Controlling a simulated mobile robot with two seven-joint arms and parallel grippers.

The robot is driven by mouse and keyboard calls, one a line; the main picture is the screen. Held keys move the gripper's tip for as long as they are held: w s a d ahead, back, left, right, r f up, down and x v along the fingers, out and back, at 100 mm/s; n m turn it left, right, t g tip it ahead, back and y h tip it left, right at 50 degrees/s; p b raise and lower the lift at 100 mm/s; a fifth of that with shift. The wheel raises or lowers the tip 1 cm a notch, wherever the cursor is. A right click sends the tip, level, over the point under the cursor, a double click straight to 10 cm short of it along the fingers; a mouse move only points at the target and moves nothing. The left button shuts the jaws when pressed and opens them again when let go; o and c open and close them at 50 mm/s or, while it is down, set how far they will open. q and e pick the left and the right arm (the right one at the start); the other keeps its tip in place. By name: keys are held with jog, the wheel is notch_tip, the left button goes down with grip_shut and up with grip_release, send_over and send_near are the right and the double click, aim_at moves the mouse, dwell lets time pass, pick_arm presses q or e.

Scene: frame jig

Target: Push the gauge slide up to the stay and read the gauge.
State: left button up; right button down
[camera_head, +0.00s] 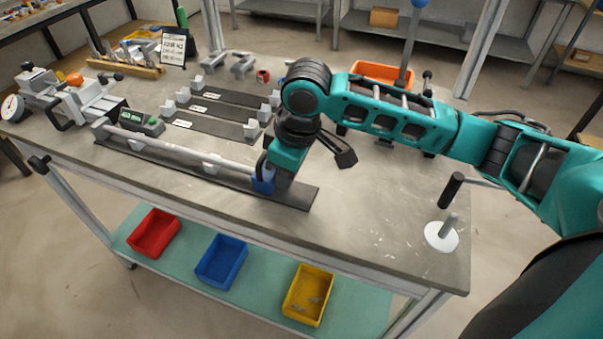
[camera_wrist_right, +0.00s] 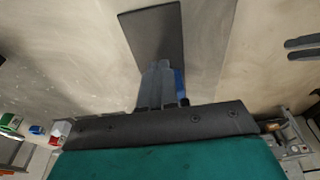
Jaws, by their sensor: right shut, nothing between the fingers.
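The long pale stay (camera_head: 180,146) lies on supports along a dark base plate (camera_head: 295,197) at the table's front edge. The blue gauge slide (camera_head: 263,182) is on that plate at the stay's right end; I cannot tell whether they touch. A grey box with a green display (camera_head: 135,118), apparently the gauge readout, is behind the stay's left end; its figures are too small to read. My right gripper (camera_head: 273,183) points down right beside the slide, its fingers shut and empty. In the right wrist view the fingers (camera_wrist_right: 160,85) partly hide the blue slide (camera_wrist_right: 180,84). My left gripper is not in view.
Dark fixtures with light blocks (camera_head: 215,127) lie behind the stay. A clamp device with a dial (camera_head: 12,108) is at the far left. An orange bin (camera_head: 382,74) is at the back. A white disc with a peg (camera_head: 441,237) stands at the right.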

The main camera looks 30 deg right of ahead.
jog(key=r+p, duration=0.1)
jog(key=s+d+r+p, duration=0.1)
jog(key=shift+r+p, duration=0.4)
jog(key=shift+s+d+r, duration=0.1)
jog(key=shift+s, duration=0.05)
jog(key=shift+s+d+r, duration=0.2)
jog(key=shift+s+r, duration=0.05)
jog(key=shift+r, duration=0.25)
jog(key=shift+s+d+r, duration=0.15)
jog(key=shift+s+r, duration=0.1)
jog(key=shift+r, duration=0.25)
